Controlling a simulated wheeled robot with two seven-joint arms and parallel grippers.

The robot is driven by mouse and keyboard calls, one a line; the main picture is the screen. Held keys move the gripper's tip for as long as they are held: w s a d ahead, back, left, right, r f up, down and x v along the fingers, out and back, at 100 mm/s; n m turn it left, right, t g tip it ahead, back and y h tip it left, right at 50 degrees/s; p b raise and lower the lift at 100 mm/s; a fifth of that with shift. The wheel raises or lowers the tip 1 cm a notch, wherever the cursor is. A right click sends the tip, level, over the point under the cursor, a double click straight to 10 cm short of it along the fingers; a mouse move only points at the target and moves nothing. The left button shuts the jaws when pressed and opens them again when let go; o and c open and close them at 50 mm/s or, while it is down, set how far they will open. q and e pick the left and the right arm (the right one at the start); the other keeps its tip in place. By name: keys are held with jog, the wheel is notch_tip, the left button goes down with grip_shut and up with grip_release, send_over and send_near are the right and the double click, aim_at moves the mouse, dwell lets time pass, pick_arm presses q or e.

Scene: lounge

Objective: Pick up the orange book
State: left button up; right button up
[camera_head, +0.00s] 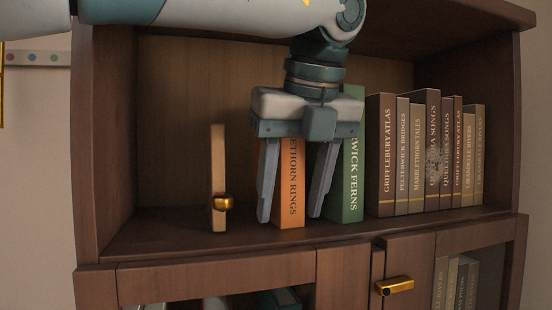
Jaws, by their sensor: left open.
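The orange book (289,185) stands upright on the open shelf of a dark wooden bookcase, its spine facing me. Its upper part is hidden behind my left gripper (291,217). The gripper points down from above, open, with one finger to the left of the orange book and the other to its right, in front of the gap beside a green book. I cannot tell whether either finger touches the book. My right gripper is not in view.
The green book (348,190) stands close on the right, with a row of brown and grey books (417,160) beyond it. A thin wooden bookend (217,170) with a gold knob stands on the left. A cupboard door with a gold handle (395,286) is below.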

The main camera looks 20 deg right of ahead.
pick_arm(q)
grip_shut()
jog(key=shift+r, duration=0.2)
jog(key=shift+r+p, duration=0.15)
jog(key=shift+p, duration=0.25)
jog(key=shift+r, duration=0.1)
jog(key=s+b, duration=0.1)
jog(key=s, duration=0.1)
jog(key=s+b, duration=0.1)
jog(key=s, duration=0.1)
jog(key=s+b, duration=0.1)
jog(key=s, duration=0.1)
jog(key=shift+d+b, duration=0.25)
jog(key=shift+b, duration=0.15)
jog(key=s+d+b, duration=0.2)
jog(key=s+b, duration=0.2)
jog(key=s, duration=2.2)
jog(key=shift+r, duration=0.15)
